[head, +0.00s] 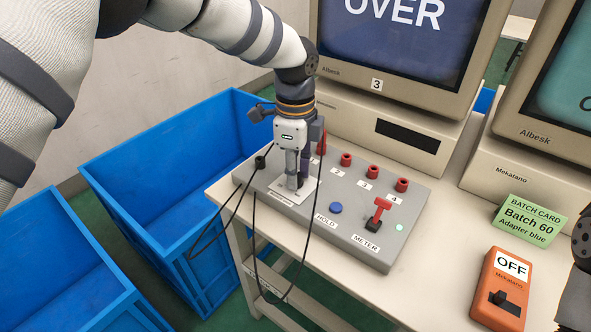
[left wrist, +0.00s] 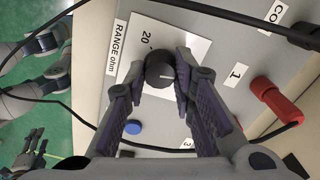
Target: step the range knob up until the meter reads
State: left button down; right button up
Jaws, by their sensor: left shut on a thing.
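The range knob (left wrist: 160,72) is a dark round knob with a pale pointer mark, on a white plate marked "20" beside the label "RANGE ohm". The rest of its scale is hidden. My left gripper (head: 294,181) comes down on it from above; in the left wrist view its two pads (left wrist: 163,78) are shut on either side of it. In the head view the fingers mostly cover the knob. The screen (head: 395,30) of the monitor tagged 3 reads "OVER". My right gripper (left wrist: 32,146) appears small at lower left in the left wrist view, its jaws unclear.
The grey box (head: 330,225) also carries red sockets (head: 365,170), a blue HOLD button (head: 336,208) and a red METER lever (head: 380,212). Black leads hang off the front. An orange unit (head: 501,290) reading "OFF" and a green card (head: 530,218) lie right. Blue bins (head: 185,130) stand left.

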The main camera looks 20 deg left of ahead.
pick_arm(q)
jog(key=shift+m, duration=0.8)
jog(key=c, duration=1.3)
grip_release()
jog(key=shift+c, duration=0.2)
notch_tip(320, 180, up, 12)
